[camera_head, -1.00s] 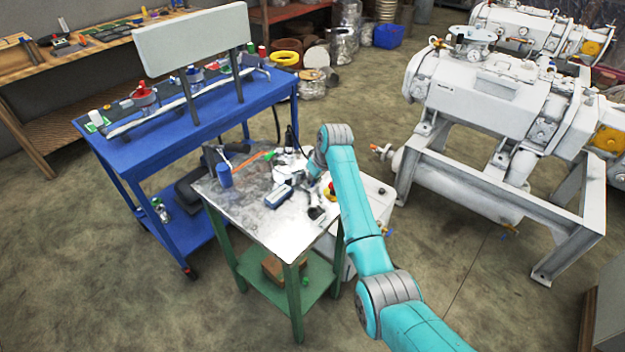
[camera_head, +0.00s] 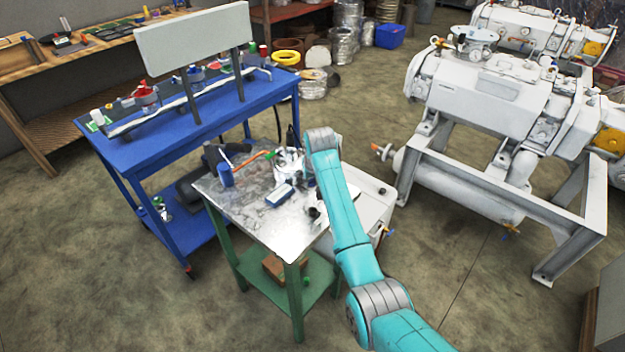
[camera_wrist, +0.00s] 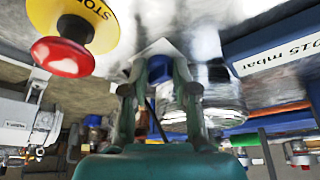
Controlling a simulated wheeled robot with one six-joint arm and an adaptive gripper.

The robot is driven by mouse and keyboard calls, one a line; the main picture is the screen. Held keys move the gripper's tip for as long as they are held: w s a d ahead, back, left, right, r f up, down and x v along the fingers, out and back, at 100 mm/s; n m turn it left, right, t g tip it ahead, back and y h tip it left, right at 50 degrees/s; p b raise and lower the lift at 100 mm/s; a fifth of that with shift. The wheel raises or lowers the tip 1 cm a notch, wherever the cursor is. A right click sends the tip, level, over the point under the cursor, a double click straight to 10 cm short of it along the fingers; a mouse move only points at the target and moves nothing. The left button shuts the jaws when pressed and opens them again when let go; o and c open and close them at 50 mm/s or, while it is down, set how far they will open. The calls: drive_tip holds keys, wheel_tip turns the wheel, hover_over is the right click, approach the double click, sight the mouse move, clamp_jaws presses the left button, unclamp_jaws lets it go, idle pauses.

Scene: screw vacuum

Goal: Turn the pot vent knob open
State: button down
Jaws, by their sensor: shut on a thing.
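My gripper (camera_wrist: 158,70) has its two green fingers closed around a small blue part (camera_wrist: 160,68) in the wrist view, which looks like the vent knob. Shiny metal lies directly behind the fingertips. The knob's angle and its mount are hard to make out. A shiny round metal pot (camera_wrist: 212,116) shows just right of the fingers. In the head view the pot (camera_head: 288,160) stands at the back of the metal-topped table (camera_head: 255,215), beside my arm's end. My fingers and the knob are hidden there by my arm.
A red stop button (camera_wrist: 62,56) on a yellow base is close at the upper left in the wrist view. A blue-framed display box (camera_wrist: 280,57) reading mbar is at the right.

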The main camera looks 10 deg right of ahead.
idle(0.3)
drive_tip(key=c, duration=0.9)
unclamp_jaws()
